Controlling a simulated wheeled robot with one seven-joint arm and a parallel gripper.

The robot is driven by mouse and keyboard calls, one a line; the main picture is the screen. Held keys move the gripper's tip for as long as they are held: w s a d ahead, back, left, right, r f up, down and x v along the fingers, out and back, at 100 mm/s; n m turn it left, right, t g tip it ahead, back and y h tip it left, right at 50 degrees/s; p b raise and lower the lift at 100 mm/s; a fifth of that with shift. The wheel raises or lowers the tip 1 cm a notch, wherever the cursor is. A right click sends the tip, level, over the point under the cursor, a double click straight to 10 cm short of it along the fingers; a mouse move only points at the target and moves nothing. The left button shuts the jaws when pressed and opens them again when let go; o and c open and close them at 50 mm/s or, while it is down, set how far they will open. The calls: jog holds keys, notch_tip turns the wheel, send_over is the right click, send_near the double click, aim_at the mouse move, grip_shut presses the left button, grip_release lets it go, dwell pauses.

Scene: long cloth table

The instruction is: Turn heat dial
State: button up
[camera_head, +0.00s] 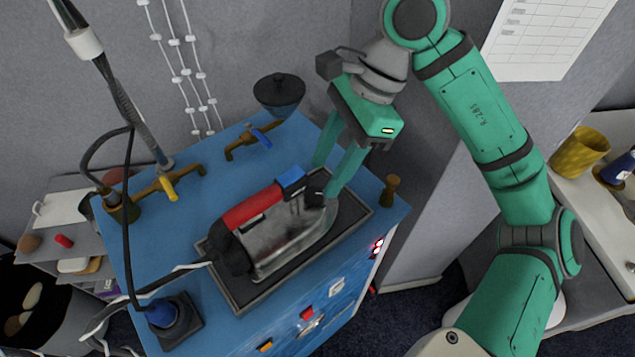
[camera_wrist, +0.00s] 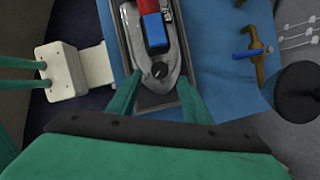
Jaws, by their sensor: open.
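A clothes iron (camera_head: 290,235) with a grey metal body and a red handle with a blue end rests in a dark tray (camera_head: 351,213) on the blue table. It also shows in the wrist view (camera_wrist: 141,45). A small black heat dial (camera_wrist: 159,70) sits on its top near the tip; in the head view the dial (camera_head: 315,197) is partly crowded by my fingers. My gripper (camera_head: 327,182) is open, pointing down over the iron's tip. In the wrist view its two green fingers (camera_wrist: 159,82) stand on either side of the dial with gaps. I cannot tell whether they touch the iron.
A black-topped round pot (camera_head: 280,92) and a brass tap with a blue handle (camera_head: 258,138) stand behind the iron. A brass fitting (camera_head: 391,190) is at the right corner. A yellow-handled tap (camera_head: 168,188) and a blue-black stand (camera_head: 165,316) are at left, with a dark cord near them.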

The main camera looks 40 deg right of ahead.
aim_at(314, 192)
jog(key=shift+x, duration=2.35)
jog(key=c, duration=1.1)
jog(key=shift+o, duration=0.2)
jog(key=shift+w, duration=0.1)
